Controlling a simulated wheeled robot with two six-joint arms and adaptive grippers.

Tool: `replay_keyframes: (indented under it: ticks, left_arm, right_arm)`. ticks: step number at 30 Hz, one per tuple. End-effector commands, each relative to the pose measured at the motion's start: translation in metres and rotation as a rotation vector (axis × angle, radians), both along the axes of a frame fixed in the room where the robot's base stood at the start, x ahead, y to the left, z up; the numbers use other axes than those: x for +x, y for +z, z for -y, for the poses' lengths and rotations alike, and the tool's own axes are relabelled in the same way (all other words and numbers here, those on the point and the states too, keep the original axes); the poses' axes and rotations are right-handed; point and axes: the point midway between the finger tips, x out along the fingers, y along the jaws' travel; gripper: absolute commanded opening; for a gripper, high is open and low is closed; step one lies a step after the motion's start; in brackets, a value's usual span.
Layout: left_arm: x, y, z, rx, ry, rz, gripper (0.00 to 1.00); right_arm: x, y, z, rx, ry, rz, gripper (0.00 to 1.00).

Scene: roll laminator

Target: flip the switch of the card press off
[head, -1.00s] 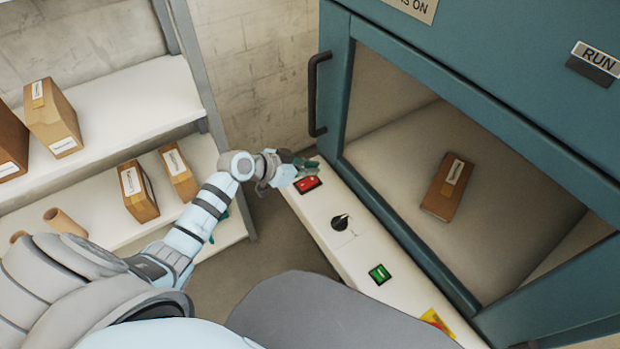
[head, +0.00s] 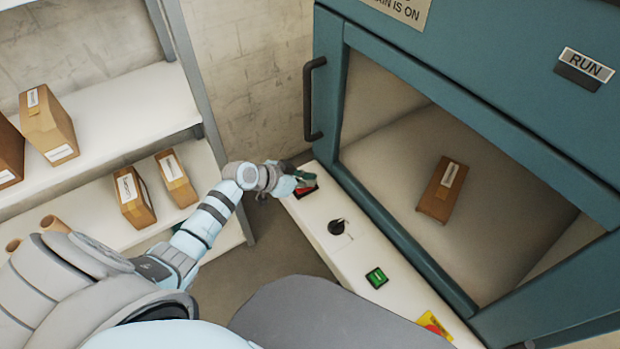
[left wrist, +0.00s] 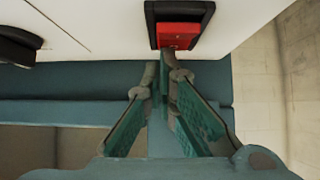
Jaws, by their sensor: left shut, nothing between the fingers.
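The card press is a teal cabinet (head: 465,290) with a white control ledge (head: 318,215) along its front. A red rocker switch (head: 309,192) in a black frame sits near the ledge's far left end. My left gripper (head: 304,179) is at this switch and hides part of it. In the left wrist view the red switch (left wrist: 180,36) is just beyond the fingertips of my left gripper (left wrist: 166,62). The fingers are shut with nothing between them. The tips are at the switch's lower edge; I cannot tell whether they touch it. My right gripper is not in view.
A black rotary knob (head: 337,227) and a green switch (head: 376,278) are farther along the ledge. A black door handle (head: 308,100) sticks out above the left gripper. A brown box (head: 442,190) lies inside the press. Shelves (head: 110,105) with boxes stand at left.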

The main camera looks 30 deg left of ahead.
Motion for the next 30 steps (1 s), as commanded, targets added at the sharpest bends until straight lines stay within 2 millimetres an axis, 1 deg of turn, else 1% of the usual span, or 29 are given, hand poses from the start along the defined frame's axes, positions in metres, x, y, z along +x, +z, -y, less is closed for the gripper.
replay_keyframes:
  ticks: [12, 22, 26, 29, 30]
  left_arm:
    - [-0.013, 0.000, -0.006, 0.001, -0.002, 0.000, 0.00]
    - [-0.014, 0.001, -0.006, 0.001, -0.003, -0.001, 0.00]
    - [-0.013, 0.016, -0.006, 0.000, -0.001, 0.000, 0.00]
    - [-0.012, 0.037, -0.006, 0.000, 0.001, 0.002, 0.00]
    - [-0.011, 0.048, -0.006, 0.000, 0.002, 0.002, 0.00]
  right_arm:
    - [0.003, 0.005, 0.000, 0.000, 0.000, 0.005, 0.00]
    - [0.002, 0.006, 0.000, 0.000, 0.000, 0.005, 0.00]
    - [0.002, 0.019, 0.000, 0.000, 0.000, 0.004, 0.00]
    - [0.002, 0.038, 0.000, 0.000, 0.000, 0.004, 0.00]
    - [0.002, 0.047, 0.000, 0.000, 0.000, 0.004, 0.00]
